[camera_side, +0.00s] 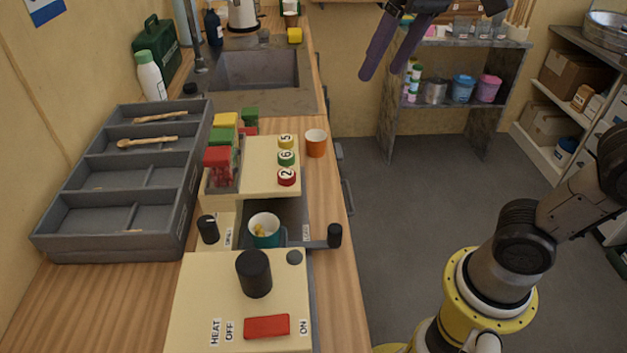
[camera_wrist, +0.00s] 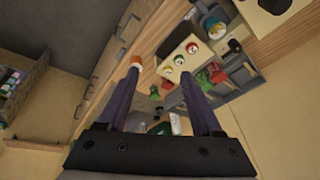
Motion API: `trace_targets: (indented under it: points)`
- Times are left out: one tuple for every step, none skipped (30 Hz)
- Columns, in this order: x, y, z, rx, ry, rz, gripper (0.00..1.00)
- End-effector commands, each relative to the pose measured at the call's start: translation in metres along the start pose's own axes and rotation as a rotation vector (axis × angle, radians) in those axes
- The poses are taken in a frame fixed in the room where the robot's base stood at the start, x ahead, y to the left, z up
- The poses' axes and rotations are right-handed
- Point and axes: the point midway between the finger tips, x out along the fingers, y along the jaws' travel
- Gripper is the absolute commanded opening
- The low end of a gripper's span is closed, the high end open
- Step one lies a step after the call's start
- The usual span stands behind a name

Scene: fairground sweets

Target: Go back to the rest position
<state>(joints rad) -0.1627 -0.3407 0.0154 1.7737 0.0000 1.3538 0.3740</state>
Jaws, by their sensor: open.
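My gripper (camera_side: 382,70) is open and empty, with its two purple fingers apart, high at the top of the side view. It hangs in the air over the floor, right of the counter and in front of the back shelf. In the wrist view, the fingers of my gripper (camera_wrist: 160,72) stand apart with nothing held between them. The dispenser (camera_side: 262,188) with buttons marked 5, 6 and 2 is on the counter, well away from my gripper. A teal cup (camera_side: 264,238) with yellow bits inside stands below it. The orange cup (camera_side: 316,150) stands at the counter's right edge.
A grey compartment tray (camera_side: 72,247) with wooden spoons lies left of the dispenser. A heat box (camera_side: 195,300) with a red switch is in front. A sink (camera_side: 258,80) is behind. A shelf (camera_side: 480,107) with tubs stands at the back. The floor (camera_side: 400,220) is clear.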

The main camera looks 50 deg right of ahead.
Motion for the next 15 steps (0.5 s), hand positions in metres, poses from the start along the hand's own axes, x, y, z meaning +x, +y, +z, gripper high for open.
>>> trace_targets:
  points:
    - [0.003,0.016,0.018,0.007,0.024,0.003,0.67]
    - [0.006,0.023,0.027,0.005,0.038,0.004,0.67]
    - [0.011,0.032,0.039,0.002,0.055,0.007,0.67]
    - [0.015,0.039,0.048,-0.002,0.068,0.009,0.67]
    - [0.021,0.045,0.058,-0.006,0.078,0.012,0.67]
    - [0.028,0.052,0.07,-0.014,0.093,0.016,0.67]
    - [0.035,0.057,0.079,-0.023,0.103,0.019,0.67]
    - [0.041,0.061,0.087,-0.031,0.112,0.022,0.67]
    - [0.051,0.067,0.097,-0.046,0.122,0.025,0.67]
    - [0.058,0.07,0.104,-0.059,0.127,0.028,0.67]
    - [0.065,0.072,0.111,-0.071,0.131,0.03,0.67]
    - [0.073,0.075,0.118,-0.091,0.134,0.032,0.67]
    - [0.08,0.076,0.123,-0.108,0.134,0.033,0.67]
    - [0.086,0.077,0.126,-0.124,0.133,0.034,0.67]
    - [0.093,0.079,0.13,-0.146,0.129,0.036,0.67]
